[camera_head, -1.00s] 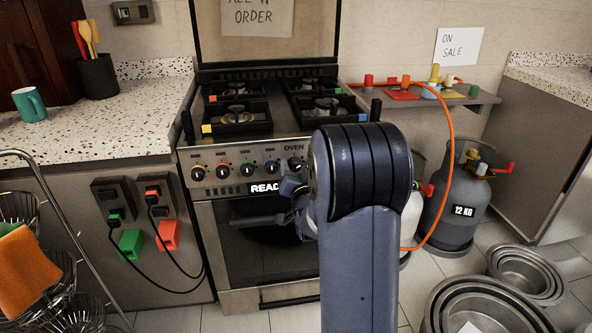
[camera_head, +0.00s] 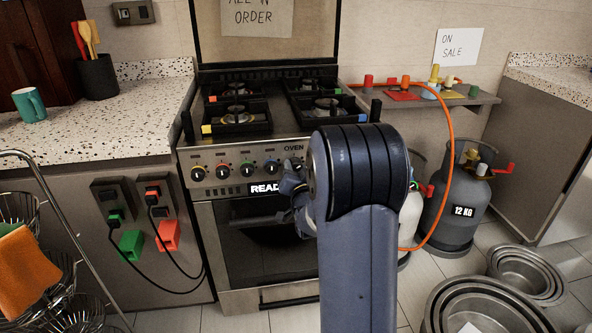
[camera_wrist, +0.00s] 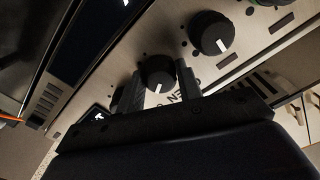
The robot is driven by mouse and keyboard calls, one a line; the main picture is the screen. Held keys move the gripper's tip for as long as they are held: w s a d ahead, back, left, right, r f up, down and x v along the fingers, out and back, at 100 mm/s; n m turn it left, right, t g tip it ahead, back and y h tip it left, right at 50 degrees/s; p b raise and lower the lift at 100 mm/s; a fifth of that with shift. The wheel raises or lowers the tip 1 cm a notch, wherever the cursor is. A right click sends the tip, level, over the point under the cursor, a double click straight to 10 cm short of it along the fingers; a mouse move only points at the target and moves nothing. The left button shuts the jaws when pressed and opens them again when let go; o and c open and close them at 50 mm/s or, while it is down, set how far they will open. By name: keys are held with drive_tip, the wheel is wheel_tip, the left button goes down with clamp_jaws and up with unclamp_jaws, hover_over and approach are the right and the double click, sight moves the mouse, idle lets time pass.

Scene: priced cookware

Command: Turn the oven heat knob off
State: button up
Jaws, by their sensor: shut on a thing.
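The stove's front panel shows in the head view with a row of knobs. The oven knob (camera_head: 297,163), below the word OVEN, is partly hidden by my arm. In the wrist view the black oven knob (camera_wrist: 158,73) has a white pointer mark and sits between the two fingers of my gripper (camera_wrist: 160,84). The fingers are shut on it from both sides. In the head view my gripper is mostly hidden behind my own arm, in front of the panel's right end.
A neighbouring black knob (camera_wrist: 211,33) is close by in the wrist view. The oven door handle (camera_head: 268,221) is below the panel. Gas cylinders (camera_head: 453,205) and an orange hose (camera_head: 449,150) stand right of the stove; steel pans (camera_head: 525,272) lie on the floor.

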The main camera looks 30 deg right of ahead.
drive_tip(key=shift+f+n+b, duration=0.15)
drive_tip(key=shift+n+b, duration=0.25)
drive_tip(key=shift+b, duration=0.6)
drive_tip(key=n+b, duration=0.3)
drive_tip(key=shift+f+n+b, duration=0.1)
drive_tip(key=shift+n+b, duration=0.3)
drive_tip(key=n+b, duration=0.3)
drive_tip(key=shift+n, duration=0.3)
drive_tip(key=shift+r+n+b, duration=0.2)
drive_tip(key=shift+n+b, duration=1.3)
drive_tip(key=shift+n, duration=0.3)
drive_tip(key=o, duration=1)
